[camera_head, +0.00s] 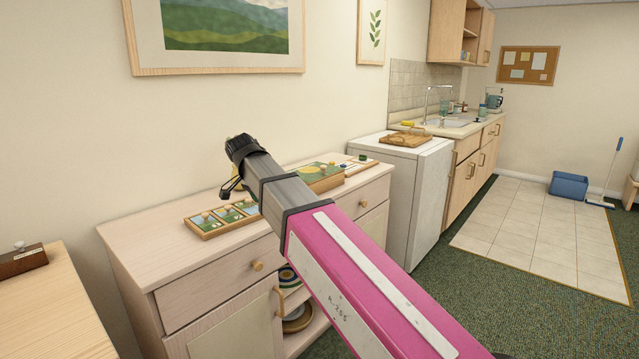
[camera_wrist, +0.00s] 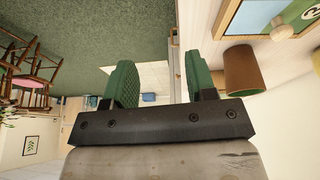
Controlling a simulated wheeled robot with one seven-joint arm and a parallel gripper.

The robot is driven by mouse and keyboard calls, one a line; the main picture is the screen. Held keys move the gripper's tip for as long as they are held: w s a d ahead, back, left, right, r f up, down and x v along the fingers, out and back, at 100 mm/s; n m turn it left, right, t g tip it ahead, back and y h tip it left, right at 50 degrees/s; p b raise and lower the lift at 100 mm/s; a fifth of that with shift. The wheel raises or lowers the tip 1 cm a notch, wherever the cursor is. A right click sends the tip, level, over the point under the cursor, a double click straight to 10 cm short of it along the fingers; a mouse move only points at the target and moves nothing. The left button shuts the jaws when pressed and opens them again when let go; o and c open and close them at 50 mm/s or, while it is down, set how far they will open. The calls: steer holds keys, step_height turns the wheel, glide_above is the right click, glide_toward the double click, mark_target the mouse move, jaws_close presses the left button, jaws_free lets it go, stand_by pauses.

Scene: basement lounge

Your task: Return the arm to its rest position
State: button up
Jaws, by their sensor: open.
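My arm, pink then grey, reaches from the lower right of the head view up over the cabinet, ending in a dark joint. My gripper's fingertips cannot be made out there. In the wrist view my gripper (camera_wrist: 160,78) shows two green finger pads set well apart, with nothing between them. It is open and empty. A framed wooden board with a round knob (camera_wrist: 281,28) is close by at the upper right of the wrist view, beside the fingers and not touching them as far as I can see.
The wooden cabinet (camera_head: 150,235) carries a tray of knobbed picture pieces (camera_head: 205,226) and a green and yellow board (camera_head: 322,172), both near my arm. A white appliance (camera_head: 425,185) stands to the right. A wooden table (camera_head: 55,310) is at the left. Open floor (camera_head: 430,295) lies right.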

steer(key=s+d+f+n+g+y, duration=0.25)
steer(key=d+f+n, duration=0.35)
steer(key=d+f, duration=2.1)
steer(key=s+d+f+n, duration=0.2)
steer(key=s+d+f, duration=0.5)
steer(key=d+f, duration=0.1)
steer(key=shift+d+f, duration=0.35)
steer(key=shift+f, duration=0.5)
steer(key=shift+y, duration=0.25)
